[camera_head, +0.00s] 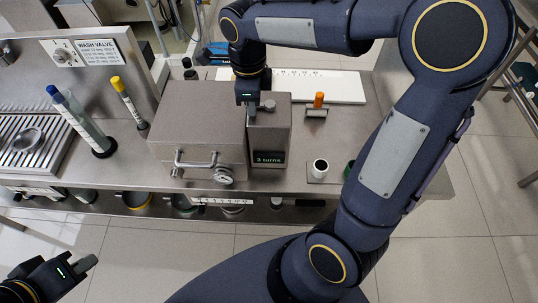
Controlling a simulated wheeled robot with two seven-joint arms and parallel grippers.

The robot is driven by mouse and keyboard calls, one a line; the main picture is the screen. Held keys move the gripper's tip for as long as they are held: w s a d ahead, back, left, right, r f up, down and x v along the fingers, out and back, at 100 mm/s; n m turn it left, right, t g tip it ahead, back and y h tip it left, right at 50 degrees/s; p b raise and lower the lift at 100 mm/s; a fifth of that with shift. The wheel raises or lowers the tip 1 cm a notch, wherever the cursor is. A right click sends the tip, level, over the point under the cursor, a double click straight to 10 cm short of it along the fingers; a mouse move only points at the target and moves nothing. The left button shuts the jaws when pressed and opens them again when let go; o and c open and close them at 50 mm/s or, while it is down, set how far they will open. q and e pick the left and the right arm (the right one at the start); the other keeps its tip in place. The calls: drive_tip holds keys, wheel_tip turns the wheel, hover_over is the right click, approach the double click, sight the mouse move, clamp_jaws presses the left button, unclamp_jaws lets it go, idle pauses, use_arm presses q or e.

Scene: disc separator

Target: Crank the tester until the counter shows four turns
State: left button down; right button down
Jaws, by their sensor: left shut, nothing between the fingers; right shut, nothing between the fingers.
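The tester (275,135) is a grey metal block on the steel bench, joined to the right side of a larger grey box (195,118). Its small dark counter (269,157) on the front reads "3 turns" in green. A round grey knob (267,104), apparently part of the crank, shows at its top. My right gripper (252,114) points down over the tester's top, shut, just left of the knob; I cannot tell whether they touch. The rest of the crank is hidden. My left gripper (88,263) is shut and empty at the lower left, away from the bench.
A blue-capped tube (80,118) and a yellow-capped tube (130,103) stand left of the box. A white cup (320,169) and an orange-topped item (319,101) sit right of the tester. A white strip (340,87) lies behind. A wash valve panel (90,52) stands at left.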

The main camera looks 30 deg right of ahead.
sight(263, 94)
drive_tip(key=shift+w+d+p, duration=0.2)
drive_tip(key=shift+w+p, duration=0.15)
drive_tip(key=shift+w, duration=0.75)
drive_tip(key=shift+w+d+p, duration=0.35)
drive_tip(key=shift+w+d, duration=0.3)
drive_tip(key=shift+w, duration=0.15)
drive_tip(key=shift+w+d, duration=0.5)
drive_tip(key=shift+d, duration=0.35)
drive_tip(key=shift+w+d+p, duration=0.15)
drive_tip(key=shift+d+p, duration=0.15)
drive_tip(key=shift+d, duration=0.85)
drive_tip(key=c, duration=2.2)
unclamp_jaws()
drive_tip(key=shift+c, duration=2.2)
unclamp_jaws()
